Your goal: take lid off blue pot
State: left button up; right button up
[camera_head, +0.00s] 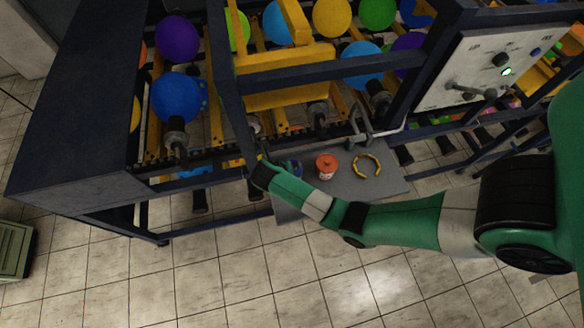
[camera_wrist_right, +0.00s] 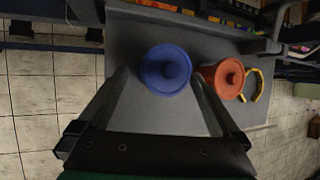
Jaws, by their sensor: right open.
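The blue pot with its lid on (camera_wrist_right: 165,70) stands on a grey shelf (camera_wrist_right: 140,108). In the head view only a bit of the blue pot (camera_head: 297,168) shows past my right arm. My right gripper (camera_wrist_right: 158,78) is open, its two fingers reaching toward either side of the blue pot. I cannot tell whether the fingers touch it. In the head view my right gripper (camera_head: 262,160) is partly hidden by its own wrist. My left gripper is not in view.
An orange-red lidded pot (camera_head: 326,166) stands close beside the blue one. A yellow ring (camera_head: 367,166) lies beyond it on the shelf. The balloon machine's dark frame (camera_head: 325,68) and coloured balloons rise behind. A control panel (camera_head: 490,68) is at upper right.

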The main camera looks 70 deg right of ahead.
jog(key=shift+x, duration=0.8)
jog(key=c, duration=1.4)
jog(key=shift+o, duration=0.2)
jog(key=shift+r, duration=0.15)
jog(key=shift+r, duration=0.25)
notch_tip(320, 180, up, 3)
jog(key=shift+w+f, duration=0.1)
jog(key=shift+f, duration=0.1)
jog(key=s+a+r+p, duration=0.8)
jog(key=s+r, duration=0.1)
jog(key=s, duration=0.2)
jog(key=shift+s+r, duration=0.35)
